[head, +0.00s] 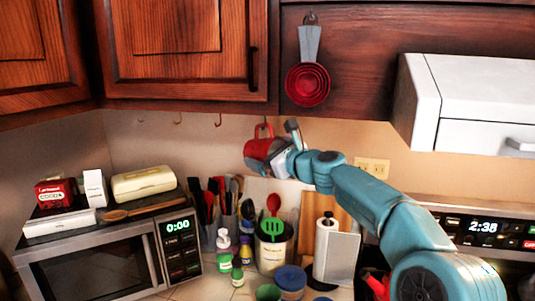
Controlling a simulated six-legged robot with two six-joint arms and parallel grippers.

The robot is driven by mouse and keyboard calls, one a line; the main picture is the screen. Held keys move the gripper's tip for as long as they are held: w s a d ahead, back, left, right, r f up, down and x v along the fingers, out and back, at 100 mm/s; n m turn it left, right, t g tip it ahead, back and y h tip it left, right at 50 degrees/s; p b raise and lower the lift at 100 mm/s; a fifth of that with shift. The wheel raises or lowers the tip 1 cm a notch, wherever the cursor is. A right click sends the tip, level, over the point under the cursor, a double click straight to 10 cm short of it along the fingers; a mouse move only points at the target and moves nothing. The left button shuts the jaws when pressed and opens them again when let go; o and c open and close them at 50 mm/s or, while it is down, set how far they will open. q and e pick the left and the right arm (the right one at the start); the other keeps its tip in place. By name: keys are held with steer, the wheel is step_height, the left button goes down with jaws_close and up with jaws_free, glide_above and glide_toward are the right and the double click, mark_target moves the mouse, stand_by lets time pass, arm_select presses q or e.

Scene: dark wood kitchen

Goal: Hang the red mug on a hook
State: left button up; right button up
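The red mug (258,148) is in the air under the wall cabinet, lying on its side with its handle up. The handle top is close under the cabinet's lower edge, at the right end of the hook row; whether a hook passes through it is too small to tell. My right gripper (284,147) reaches in from the right and appears shut on the mug, its fingers partly hidden. Thin hooks show under the cabinet: one on the left (140,118), one in the middle (178,118) and one further right (218,120). These three are empty. My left gripper is out of view.
Red measuring cups (308,84) hang on the cabinet panel. A white range hood (470,100) juts out at right. A microwave (105,262) with boxes on top stands at left. Utensil holders, bottles and a paper towel roll (325,245) crowd the counter below.

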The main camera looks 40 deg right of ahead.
steer(key=shift+f, duration=0.1)
steer(key=shift+s, duration=0.1)
steer(key=s+r+b, duration=0.1)
steer(key=s+b, duration=0.3)
steer(key=s, duration=1.2)
steer(key=shift+d+r+b, duration=0.25)
steer(key=shift+b, duration=0.15)
